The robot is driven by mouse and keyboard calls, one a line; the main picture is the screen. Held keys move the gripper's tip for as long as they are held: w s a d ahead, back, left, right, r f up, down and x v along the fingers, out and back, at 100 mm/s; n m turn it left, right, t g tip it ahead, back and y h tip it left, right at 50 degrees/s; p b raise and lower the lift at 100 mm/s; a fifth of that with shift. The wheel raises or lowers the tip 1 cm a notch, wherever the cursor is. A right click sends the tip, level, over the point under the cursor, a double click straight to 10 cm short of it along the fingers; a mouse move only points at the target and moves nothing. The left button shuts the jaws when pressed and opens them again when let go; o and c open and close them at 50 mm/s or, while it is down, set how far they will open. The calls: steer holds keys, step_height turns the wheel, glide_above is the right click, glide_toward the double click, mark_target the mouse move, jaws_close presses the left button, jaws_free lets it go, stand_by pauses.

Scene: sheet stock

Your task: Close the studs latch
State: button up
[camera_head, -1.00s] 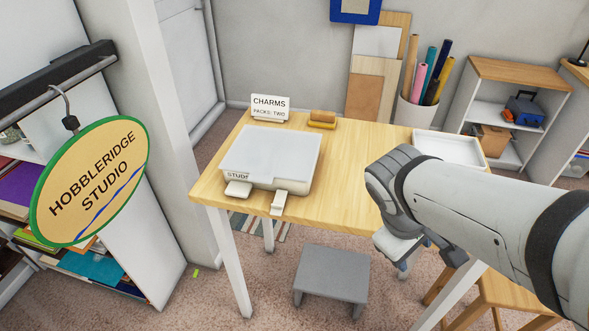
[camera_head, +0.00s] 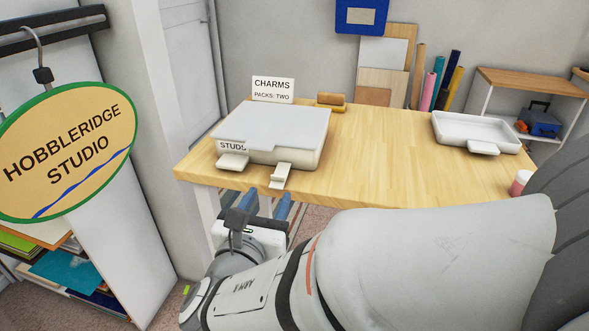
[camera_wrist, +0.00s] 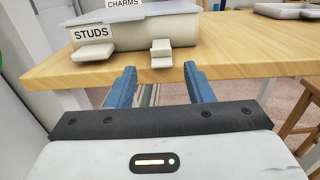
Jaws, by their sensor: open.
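The studs box (camera_head: 262,150) is a pale container with a translucent lid (camera_head: 275,122), standing at the left front of the wooden table. The lid lies flat on it. A STUDS label (camera_head: 232,146) is on its front left, and it also shows in the wrist view (camera_wrist: 90,33). The latch (camera_head: 280,175) is a pale tab at the box's front, sticking outward and down near the table edge; it also shows in the wrist view (camera_wrist: 161,53). My gripper (camera_wrist: 160,82) is open and empty, its blue fingers in front of and below the latch, apart from it.
The wooden table (camera_head: 380,150) has its front edge just beyond my fingers. A CHARMS sign (camera_head: 273,90) and a yellow-brown block (camera_head: 331,103) stand behind the box. A white tray (camera_head: 474,130) sits at the right. The table's middle is clear. A hanging sign (camera_head: 68,150) is at the left.

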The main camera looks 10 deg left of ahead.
mark_target(278, 181)
steer(key=w, duration=0.4)
steer(key=w+b, duration=0.1)
steer(key=w, duration=0.2)
steer(key=shift+d, duration=0.3)
